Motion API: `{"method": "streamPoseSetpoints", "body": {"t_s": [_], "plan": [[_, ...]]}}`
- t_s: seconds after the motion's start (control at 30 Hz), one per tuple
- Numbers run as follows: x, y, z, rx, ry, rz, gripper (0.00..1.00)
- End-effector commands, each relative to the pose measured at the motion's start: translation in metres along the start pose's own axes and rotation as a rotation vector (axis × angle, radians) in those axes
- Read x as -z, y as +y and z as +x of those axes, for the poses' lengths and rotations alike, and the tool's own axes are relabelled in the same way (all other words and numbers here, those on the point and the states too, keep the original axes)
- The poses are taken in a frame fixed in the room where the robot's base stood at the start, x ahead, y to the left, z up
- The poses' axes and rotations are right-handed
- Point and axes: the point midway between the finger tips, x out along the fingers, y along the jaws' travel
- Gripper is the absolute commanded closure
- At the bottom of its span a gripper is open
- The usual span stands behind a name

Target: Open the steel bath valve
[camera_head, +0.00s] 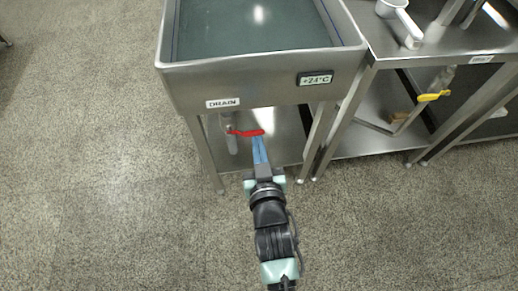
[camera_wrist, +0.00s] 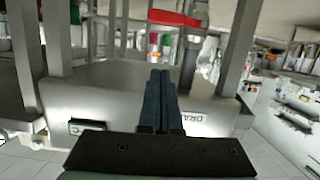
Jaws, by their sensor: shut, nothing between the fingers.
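The steel bath (camera_head: 175,80) holds dark water. Its drain valve hangs below the front wall, under the DRAIN label (camera_head: 223,103). The valve's red handle (camera_head: 243,132) lies about level, crosswise to the upright grey valve pipe (camera_head: 231,143), and points right. My gripper (camera_head: 258,139) is shut with nothing in it, its blue fingers just under the right end of the handle. In the wrist view, which is upside down, the red handle (camera_wrist: 176,18) lies beyond the closed fingertips (camera_wrist: 160,72). I cannot tell whether the fingers touch the handle.
The bath's legs (camera_head: 203,155) and lower shelf (camera_head: 275,150) frame the space around the valve. A steel table (camera_head: 450,45) stands on the right, with a white scoop (camera_head: 402,20) on top and a yellow-handled valve (camera_head: 434,97) below. The floor (camera_head: 100,180) is clear in front and to the left.

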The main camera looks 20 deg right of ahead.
Motion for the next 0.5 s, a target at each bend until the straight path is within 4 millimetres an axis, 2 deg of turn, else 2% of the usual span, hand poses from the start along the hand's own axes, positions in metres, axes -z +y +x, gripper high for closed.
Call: {"method": "streamPoseSetpoints", "body": {"t_s": [0.1,0.37,0.5], "plan": [[-0.002,-0.001,0.025,0.002,0.005,0.002,1.0],[-0.003,-0.001,0.072,0.0,0.003,0.003,1.0],[-0.027,0.0,0.076,0.0,-0.002,0.0,1.0]]}}
